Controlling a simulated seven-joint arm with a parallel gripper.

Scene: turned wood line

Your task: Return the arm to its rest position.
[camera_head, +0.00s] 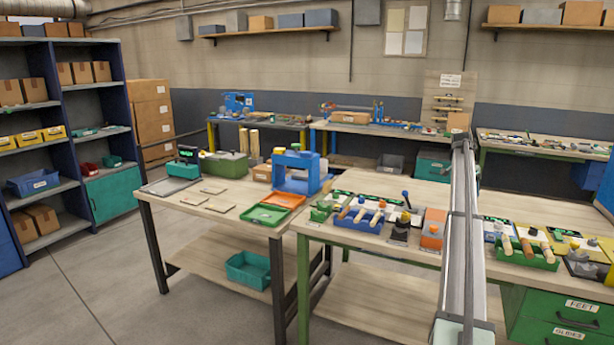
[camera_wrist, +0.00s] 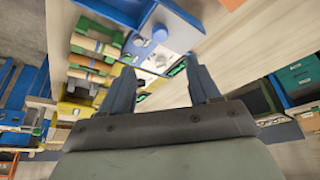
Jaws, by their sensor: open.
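My gripper (camera_wrist: 163,74) shows in the wrist view with its two dark blue-grey fingers spread apart. I see nothing held between them. Beyond the fingertips lie a pale wooden bench top (camera_wrist: 178,93) and a blue fixture with a round knob (camera_wrist: 160,33). I cannot make out the gripper's fingers in the head view.
The left bench (camera_head: 215,234) holds a green tray (camera_head: 265,215), an orange tray (camera_head: 284,200) and a blue press (camera_head: 300,170). Shelving (camera_head: 72,125) stands at left. Open floor (camera_head: 95,285) lies front left.

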